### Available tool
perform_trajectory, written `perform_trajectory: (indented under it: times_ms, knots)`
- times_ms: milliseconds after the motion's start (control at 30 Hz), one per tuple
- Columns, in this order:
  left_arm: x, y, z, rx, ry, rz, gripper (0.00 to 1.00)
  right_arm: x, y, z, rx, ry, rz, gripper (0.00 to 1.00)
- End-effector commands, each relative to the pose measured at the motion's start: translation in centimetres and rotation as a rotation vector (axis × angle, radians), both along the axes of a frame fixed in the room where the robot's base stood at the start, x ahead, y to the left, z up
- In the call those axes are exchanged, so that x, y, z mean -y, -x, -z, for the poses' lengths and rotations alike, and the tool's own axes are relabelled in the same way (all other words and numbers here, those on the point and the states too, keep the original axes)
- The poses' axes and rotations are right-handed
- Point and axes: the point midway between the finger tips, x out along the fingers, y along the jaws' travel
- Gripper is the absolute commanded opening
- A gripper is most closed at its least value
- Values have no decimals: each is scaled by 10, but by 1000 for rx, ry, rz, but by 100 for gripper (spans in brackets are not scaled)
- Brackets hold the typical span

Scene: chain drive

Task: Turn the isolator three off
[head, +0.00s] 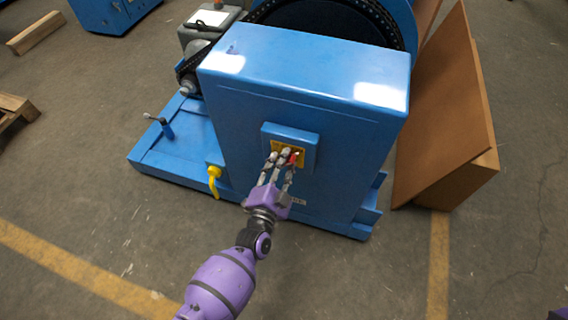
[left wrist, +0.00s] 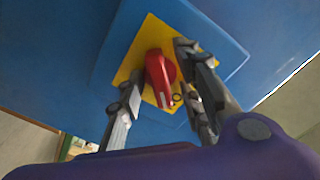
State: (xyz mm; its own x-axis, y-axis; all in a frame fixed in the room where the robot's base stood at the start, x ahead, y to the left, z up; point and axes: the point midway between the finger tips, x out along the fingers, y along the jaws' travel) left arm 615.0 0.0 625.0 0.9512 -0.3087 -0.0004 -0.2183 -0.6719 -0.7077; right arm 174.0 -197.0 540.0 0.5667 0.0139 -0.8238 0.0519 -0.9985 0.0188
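The isolator is a red rotary handle (left wrist: 160,78) on a yellow plate (left wrist: 150,38), mounted on a blue box on the machine's front. In the head view the red handle (head: 293,157) shows just past the fingertips. My left gripper (head: 281,160) reaches up to it from below. The handle's pale mark points toward the gripper's palm. Contact with the plate cannot be told. My right gripper is not in view.
The blue machine cabinet (head: 300,75) fills the middle. A yellow hook-like part (head: 214,178) sticks out at its left, and a small lever (head: 163,127) stands on the blue base. Brown boards (head: 445,120) lean at the right. The floor in front is clear.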

Motion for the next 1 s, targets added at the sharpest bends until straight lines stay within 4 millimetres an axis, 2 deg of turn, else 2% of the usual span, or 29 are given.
perform_trajectory:
  times_ms: [67, 300, 333, 667, 1000]
  knots:
    - [0, 0, 0, 0, 0, 0, 33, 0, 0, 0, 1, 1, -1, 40]
    - [0, 0, 0, 0, 1, 0, 1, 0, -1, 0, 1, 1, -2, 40]
    - [0, 0, 0, 0, 1, 0, 0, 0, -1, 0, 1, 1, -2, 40]
    - [0, 0, 0, -7, 23, 1, 0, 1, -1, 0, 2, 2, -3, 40]
    - [1, 1, 0, -67, 209, 1, 0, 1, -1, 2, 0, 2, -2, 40]
